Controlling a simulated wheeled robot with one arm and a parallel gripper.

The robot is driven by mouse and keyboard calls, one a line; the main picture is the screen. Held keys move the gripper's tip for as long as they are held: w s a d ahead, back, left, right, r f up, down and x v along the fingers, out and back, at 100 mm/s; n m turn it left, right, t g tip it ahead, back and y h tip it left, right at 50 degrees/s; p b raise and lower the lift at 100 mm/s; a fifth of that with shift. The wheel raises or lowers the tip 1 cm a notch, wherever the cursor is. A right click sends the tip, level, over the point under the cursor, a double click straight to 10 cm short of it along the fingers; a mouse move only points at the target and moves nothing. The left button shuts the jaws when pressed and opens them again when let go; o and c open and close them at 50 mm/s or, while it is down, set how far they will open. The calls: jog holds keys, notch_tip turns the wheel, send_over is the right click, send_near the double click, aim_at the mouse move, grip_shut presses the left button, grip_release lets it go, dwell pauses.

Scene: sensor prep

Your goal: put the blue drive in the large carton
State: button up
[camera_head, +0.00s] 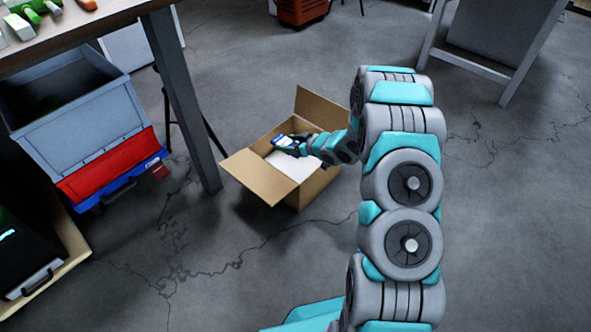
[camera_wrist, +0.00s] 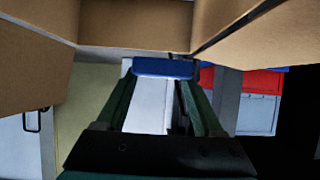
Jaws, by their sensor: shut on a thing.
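The large carton (camera_head: 258,179) stands open on the floor near the middle of the head view, with its flaps folded out. Its brown cardboard (camera_wrist: 135,22) fills the top of the wrist view. My gripper (camera_head: 289,143) is over the carton's opening, reaching in from the right. In the wrist view my gripper (camera_wrist: 160,85) is shut on the blue drive (camera_wrist: 163,68), held at the fingertips. In the head view the drive is small and partly hidden by the gripper. I cannot tell whether it touches the carton.
A workbench (camera_head: 90,38) with a leg (camera_head: 183,95) stands left of the carton. Grey (camera_head: 75,130) and red (camera_head: 108,165) bins sit below it. A black case (camera_head: 25,255) is at the lower left. An orange crate (camera_head: 302,10) is at the back. The floor in front is clear.

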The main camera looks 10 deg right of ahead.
notch_tip(320, 180, down, 10)
jog(key=shift+f+b, duration=0.1)
jog(key=shift+b, duration=0.55)
jog(key=shift+f, duration=0.35)
jog(key=shift+s+f, duration=0.1)
jog(key=shift+f, duration=0.1)
